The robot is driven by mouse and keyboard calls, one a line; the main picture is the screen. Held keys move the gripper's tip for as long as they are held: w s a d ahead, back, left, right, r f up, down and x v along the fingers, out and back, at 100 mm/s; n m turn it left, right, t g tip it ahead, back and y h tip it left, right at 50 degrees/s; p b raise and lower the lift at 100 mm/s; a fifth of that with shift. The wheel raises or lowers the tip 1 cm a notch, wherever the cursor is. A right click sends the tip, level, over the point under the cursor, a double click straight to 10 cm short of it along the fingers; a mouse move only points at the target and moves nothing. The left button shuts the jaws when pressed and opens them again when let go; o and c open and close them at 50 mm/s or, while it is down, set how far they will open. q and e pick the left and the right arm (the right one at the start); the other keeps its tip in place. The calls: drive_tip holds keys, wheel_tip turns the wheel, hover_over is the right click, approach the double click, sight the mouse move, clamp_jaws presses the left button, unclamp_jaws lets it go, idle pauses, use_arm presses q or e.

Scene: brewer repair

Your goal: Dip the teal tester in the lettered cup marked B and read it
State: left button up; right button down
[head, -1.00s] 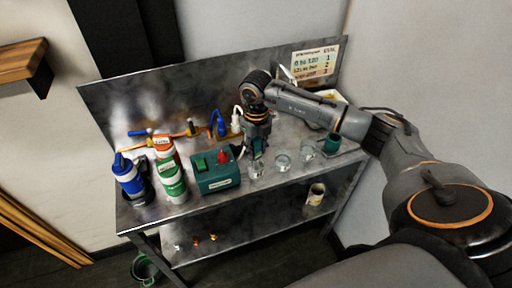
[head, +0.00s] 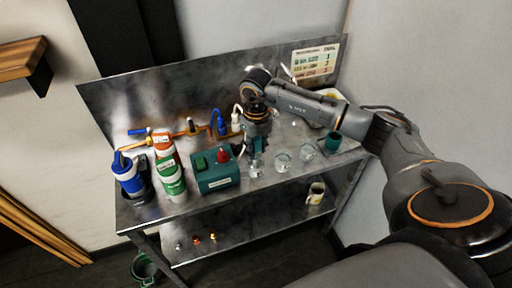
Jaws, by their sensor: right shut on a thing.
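Three small clear cups stand in a row near the front of the metal bench: a left cup (head: 256,168), a middle cup (head: 282,161) and a right cup (head: 307,153). Their letters are too small to read. My right gripper (head: 256,148) points down directly above the left cup. It is shut on a thin thing, likely the teal tester, which is mostly hidden by the fingers. I cannot tell whether its tip is inside the cup. My left gripper is out of view.
A green box (head: 217,180) with a red knob stands just left of the cups. A teal container (head: 332,143) stands to their right. Bottles (head: 171,180) and a blue torch (head: 128,178) fill the bench's left end. A printed chart (head: 315,62) hangs behind.

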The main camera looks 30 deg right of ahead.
drive_tip(key=shift+r, duration=0.1)
drive_tip(key=shift+r+p, duration=2.65)
drive_tip(key=shift+r, duration=1.55)
